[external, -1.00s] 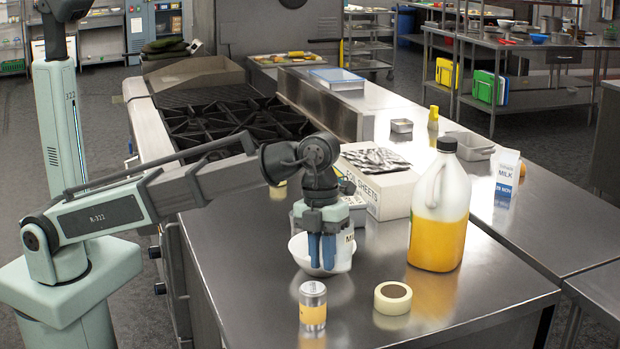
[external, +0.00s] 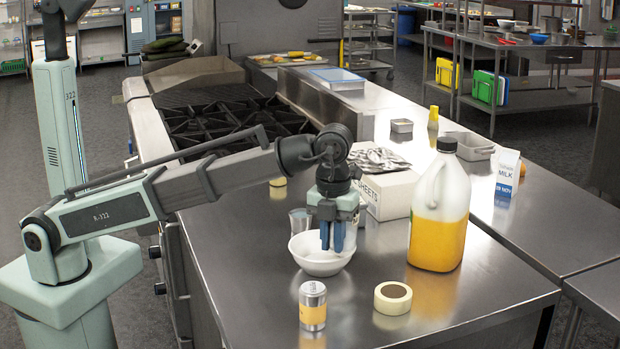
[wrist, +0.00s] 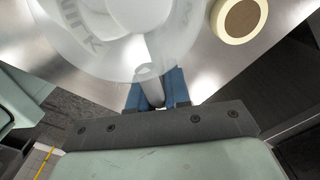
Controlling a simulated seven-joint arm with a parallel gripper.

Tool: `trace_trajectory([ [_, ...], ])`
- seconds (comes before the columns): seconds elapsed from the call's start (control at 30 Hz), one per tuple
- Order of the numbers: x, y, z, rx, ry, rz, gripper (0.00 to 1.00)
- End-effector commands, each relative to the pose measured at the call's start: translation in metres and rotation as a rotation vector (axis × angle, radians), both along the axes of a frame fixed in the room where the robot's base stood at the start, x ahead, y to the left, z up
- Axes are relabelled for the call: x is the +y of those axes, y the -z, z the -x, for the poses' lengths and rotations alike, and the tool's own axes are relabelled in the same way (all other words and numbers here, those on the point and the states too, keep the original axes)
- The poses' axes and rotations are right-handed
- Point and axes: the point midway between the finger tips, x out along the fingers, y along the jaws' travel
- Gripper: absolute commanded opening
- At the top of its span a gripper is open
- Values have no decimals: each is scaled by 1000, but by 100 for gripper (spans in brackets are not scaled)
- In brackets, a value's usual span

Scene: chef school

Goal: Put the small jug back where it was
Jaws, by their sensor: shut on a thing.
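The small jug (wrist: 95,55) is translucent with MILK lettering and fills the upper middle of the wrist view. My gripper (external: 338,248) is shut on its handle, which sits between the blue fingers (wrist: 150,95). In the external view the jug is mostly hidden behind my gripper, and I cannot tell its tilt or height there. My blue fingertips appear over the white bowl (external: 312,262), which stands on the steel counter.
A large jug of orange liquid (external: 438,235) and a white box (external: 390,195) stand to the right. The front right counter is clear.

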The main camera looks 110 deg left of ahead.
Motion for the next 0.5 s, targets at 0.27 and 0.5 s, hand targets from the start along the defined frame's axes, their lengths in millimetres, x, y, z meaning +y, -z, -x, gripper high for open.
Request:
trace_trajectory([
  [0.27, 87, -2, 25, -2, -129, 0, 0],
  [0.5, 157, -3, 53, -3, -236, -1, 0],
])
